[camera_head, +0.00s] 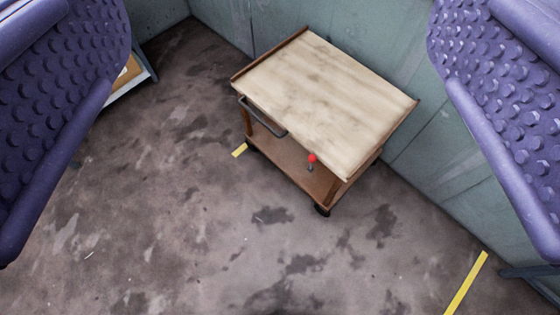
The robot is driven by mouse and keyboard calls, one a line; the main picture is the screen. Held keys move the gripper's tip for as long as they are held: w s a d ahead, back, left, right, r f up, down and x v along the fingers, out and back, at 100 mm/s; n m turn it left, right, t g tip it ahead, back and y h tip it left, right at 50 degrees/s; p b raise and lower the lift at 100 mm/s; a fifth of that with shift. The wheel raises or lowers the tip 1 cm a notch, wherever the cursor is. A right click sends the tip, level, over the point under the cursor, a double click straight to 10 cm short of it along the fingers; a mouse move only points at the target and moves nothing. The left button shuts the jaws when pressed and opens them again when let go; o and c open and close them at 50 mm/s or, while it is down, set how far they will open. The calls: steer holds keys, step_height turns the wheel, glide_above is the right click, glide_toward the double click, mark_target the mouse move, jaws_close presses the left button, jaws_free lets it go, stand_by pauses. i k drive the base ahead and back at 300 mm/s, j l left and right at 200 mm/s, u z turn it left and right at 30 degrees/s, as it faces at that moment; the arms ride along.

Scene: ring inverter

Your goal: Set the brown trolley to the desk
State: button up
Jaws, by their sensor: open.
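The brown trolley (325,95) stands on the floor against the grey-green wall, in the upper middle of the view. It has a pale wooden top, a brown lower shelf (275,157), a dark bar handle (262,117) on its near left side and small dark wheels. A small red-topped knob (312,159) shows at its near side, above the lower shelf. My gripper (280,130) is open, its two purple studded fingers at the left and right edges of the view. The trolley shows between them, farther away, and the fingers look empty. No desk can be made out for sure.
The stained floor (180,220) in front and left of the trolley is clear. Yellow tape (466,284) lies at the lower right, with a short piece by the trolley. Part of a framed object (128,78) shows behind the left finger. A dark bar (530,271) shows at the right edge.

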mark_target(314, 98)
steer(key=j+z, duration=0.1)
steer(key=z, duration=0.4)
steer(key=i+j+z, duration=0.3)
steer(key=j, duration=0.2)
steer(key=j+z, duration=0.3)
steer(key=j, duration=0.25)
steer(key=i+j+z, duration=0.1)
steer(key=j+z, duration=0.2)
steer(key=j, duration=0.3)
steer(key=i+j, duration=0.15)
steer(key=j, duration=0.15)
steer(key=i+j, duration=0.1)
steer(key=j, duration=0.25)
steer(key=i+j, duration=0.15)
steer(key=j, duration=0.15)
steer(key=i+j, duration=0.1)
steer(key=j, duration=0.2)
